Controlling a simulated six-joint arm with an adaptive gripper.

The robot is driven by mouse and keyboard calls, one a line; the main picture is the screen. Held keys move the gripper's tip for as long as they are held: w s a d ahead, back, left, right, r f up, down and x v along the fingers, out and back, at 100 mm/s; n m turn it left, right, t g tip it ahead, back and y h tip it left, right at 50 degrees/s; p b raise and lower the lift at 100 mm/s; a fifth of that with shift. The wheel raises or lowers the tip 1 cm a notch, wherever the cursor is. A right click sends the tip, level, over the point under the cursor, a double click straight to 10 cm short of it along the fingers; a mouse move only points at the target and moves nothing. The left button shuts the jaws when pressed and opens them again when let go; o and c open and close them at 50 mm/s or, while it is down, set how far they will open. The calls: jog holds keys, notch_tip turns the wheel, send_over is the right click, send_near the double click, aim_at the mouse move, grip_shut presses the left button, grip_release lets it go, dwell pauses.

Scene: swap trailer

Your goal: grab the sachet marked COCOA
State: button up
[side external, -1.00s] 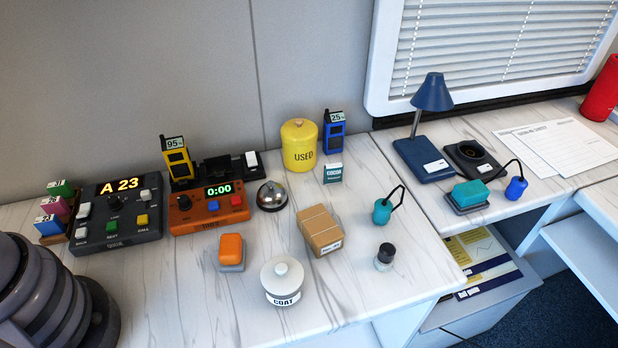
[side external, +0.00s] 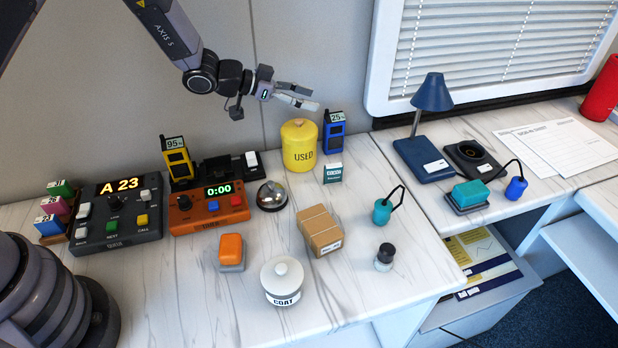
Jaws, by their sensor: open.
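The sachet marked COCOA (side external: 333,173) is a small packet with a teal lower part and a pale top. It stands upright on the white marbled desk, in front of the blue radio and just right of the yellow canister. My gripper (side external: 312,97) is open and empty. It appears in the picture above the yellow canister, up and to the left of the sachet, with its fingers pointing right. It is clear of the sachet.
The yellow USED canister (side external: 299,146) and the blue radio (side external: 334,132) stand close by the sachet. A silver bell (side external: 271,196), a cardboard box (side external: 320,231) and a teal tagged item (side external: 382,211) lie nearer. The desk (side external: 352,190) right of the sachet is bare.

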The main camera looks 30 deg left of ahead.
send_near(331, 165)
jog(key=x, duration=0.3)
jog(key=shift+w+d+f, duration=0.15)
jog(key=shift+w+d, duration=0.05)
jog(key=shift+w+d+f, duration=0.2)
jog(key=shift+d+f, duration=0.05)
jog(key=x, duration=0.7)
jog(key=shift+r, duration=0.1)
grip_shut()
